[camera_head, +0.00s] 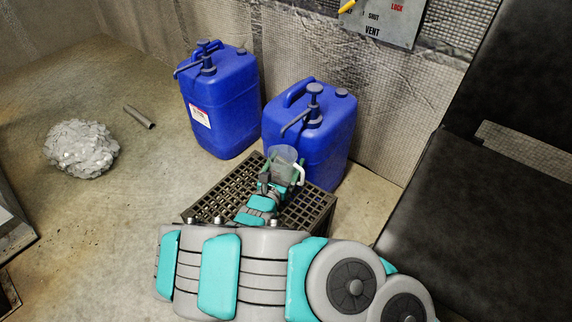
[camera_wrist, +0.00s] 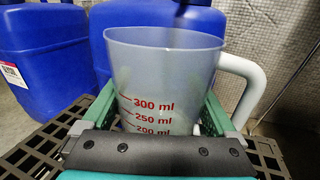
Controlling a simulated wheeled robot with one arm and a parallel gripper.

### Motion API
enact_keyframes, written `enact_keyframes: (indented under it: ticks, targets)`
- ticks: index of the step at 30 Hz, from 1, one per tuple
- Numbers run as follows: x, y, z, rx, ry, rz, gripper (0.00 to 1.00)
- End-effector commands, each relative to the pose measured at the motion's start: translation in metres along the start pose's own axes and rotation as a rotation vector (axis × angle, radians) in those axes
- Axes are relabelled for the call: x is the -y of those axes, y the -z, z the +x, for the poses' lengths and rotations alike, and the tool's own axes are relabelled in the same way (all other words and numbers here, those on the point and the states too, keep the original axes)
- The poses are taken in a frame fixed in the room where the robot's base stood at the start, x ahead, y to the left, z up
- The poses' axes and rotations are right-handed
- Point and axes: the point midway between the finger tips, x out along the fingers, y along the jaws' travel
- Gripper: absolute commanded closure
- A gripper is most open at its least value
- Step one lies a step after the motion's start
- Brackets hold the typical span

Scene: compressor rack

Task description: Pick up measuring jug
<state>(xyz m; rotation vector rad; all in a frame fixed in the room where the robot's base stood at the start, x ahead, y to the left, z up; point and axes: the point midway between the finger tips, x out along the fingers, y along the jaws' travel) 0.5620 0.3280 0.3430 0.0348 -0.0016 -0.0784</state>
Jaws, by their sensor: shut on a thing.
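The measuring jug (camera_head: 285,157) is a translucent cup with a white handle and red volume marks. It is upright between the fingers of my gripper (camera_head: 282,178), above the black grate crate. In the wrist view the jug (camera_wrist: 165,85) fills the middle, with its handle to the right and red marks such as 300 ml and 250 ml facing the camera. The green fingers of my gripper (camera_wrist: 160,115) are shut on its two sides. The jug's lower part is hidden behind the gripper, so I cannot tell whether its base touches the crate.
Two blue jerrycans with pumps stand behind the crate (camera_head: 318,208), one close behind (camera_head: 330,135) and one further left (camera_head: 225,105). A grey crumpled heap (camera_head: 80,147) and a short tube (camera_head: 139,117) lie on the floor at left. A dark seat (camera_head: 480,215) is at right.

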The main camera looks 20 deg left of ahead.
Motion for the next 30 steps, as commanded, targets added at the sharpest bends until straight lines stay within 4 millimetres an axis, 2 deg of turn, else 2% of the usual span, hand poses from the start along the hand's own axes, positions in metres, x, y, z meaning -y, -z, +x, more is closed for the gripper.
enact_keyframes:
  ticks: [6,30]
  targets:
    - [-0.001,-0.022,-0.001,0.003,-0.002,0.001,0.79]
    - [0.031,-0.028,-0.081,-0.001,-0.003,-0.002,0.79]
